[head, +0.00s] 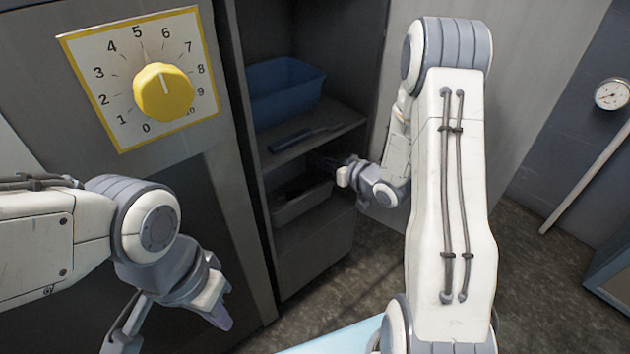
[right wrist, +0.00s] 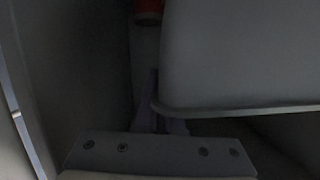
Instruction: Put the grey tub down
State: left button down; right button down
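The grey tub (head: 303,203) is in the lower compartment of the open cabinet in the head view, with something dark inside. Its grey side fills the upper right of the right wrist view (right wrist: 240,60). My right gripper (head: 345,172) reaches into the cabinet at the tub's right end. In the right wrist view its fingers (right wrist: 160,122) are close together at the tub's rim and look shut on it; the picture is dark. Whether the tub's base touches the shelf is hard to tell. My left gripper (head: 172,328) is open and empty at the lower left.
A blue bin (head: 286,88) stands on the shelf above, with a dark flat-handled tool (head: 303,137) before it. A yellow dial (head: 164,92) is on the panel at left. A red thing (right wrist: 148,10) shows at the top of the right wrist view. Cabinet walls are close around the right gripper.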

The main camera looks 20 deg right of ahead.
aim_at(315, 177)
jog(key=shift+w+a, duration=0.2)
jog(key=shift+w, duration=0.3)
jog(key=shift+w+a, duration=0.15)
jog(key=shift+w, duration=0.3)
notch_tip(315, 177, down, 7)
jog(key=b, duration=0.6)
jog(key=shift+w+f, duration=0.1)
jog(key=shift+w+b, duration=0.1)
jog(key=shift+b, duration=0.2)
jog(key=c, duration=1)
grip_release()
jog(key=shift+c, duration=0.2)
